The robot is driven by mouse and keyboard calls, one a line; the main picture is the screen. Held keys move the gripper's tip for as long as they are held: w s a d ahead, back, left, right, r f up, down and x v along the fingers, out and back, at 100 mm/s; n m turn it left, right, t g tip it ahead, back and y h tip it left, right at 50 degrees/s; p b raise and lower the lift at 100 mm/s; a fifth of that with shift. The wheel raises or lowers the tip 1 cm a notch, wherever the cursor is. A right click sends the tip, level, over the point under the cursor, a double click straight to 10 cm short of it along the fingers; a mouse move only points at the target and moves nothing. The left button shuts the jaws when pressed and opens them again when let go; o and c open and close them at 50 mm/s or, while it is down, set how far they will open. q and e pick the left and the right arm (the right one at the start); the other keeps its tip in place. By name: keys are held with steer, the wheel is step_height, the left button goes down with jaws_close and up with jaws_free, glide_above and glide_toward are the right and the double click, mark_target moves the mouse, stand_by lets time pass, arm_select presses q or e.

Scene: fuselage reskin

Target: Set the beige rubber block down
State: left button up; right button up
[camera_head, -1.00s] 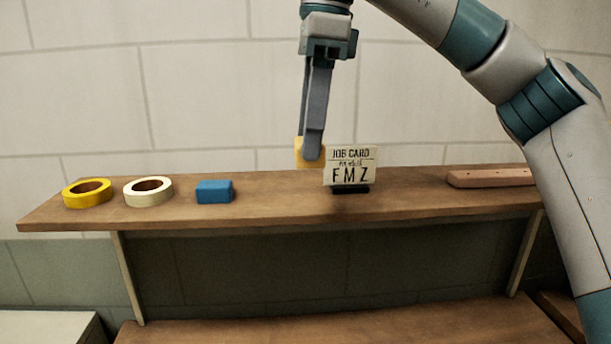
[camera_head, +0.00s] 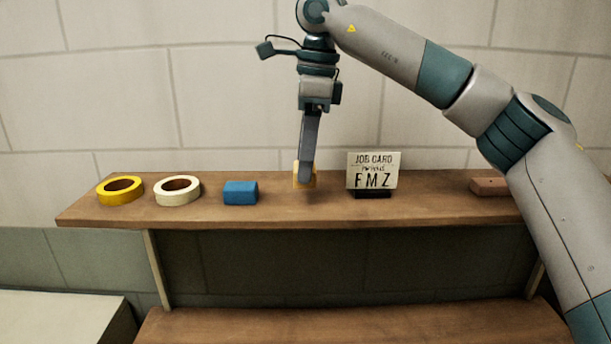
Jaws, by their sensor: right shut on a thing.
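My right gripper (camera_head: 305,181) points down over the upper wooden shelf (camera_head: 420,208), between the blue block and the job card. It is shut on the beige rubber block (camera_head: 312,177), which is partly hidden by the fingers. The block is at or just above the shelf top; I cannot tell whether it touches. My left gripper is not in view.
A yellow tape roll (camera_head: 120,190), a cream tape roll (camera_head: 177,190) and a blue block (camera_head: 241,193) stand to the left. A job card (camera_head: 373,171) reading FMZ stands close on the right. A pinkish-brown bar (camera_head: 488,186) lies farther right, partly behind my arm.

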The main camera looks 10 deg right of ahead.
steer(key=shift+f+p, duration=0.95)
steer(key=shift+f, duration=1.05)
steer(key=o, duration=0.9)
steer(key=shift+o, duration=0.2)
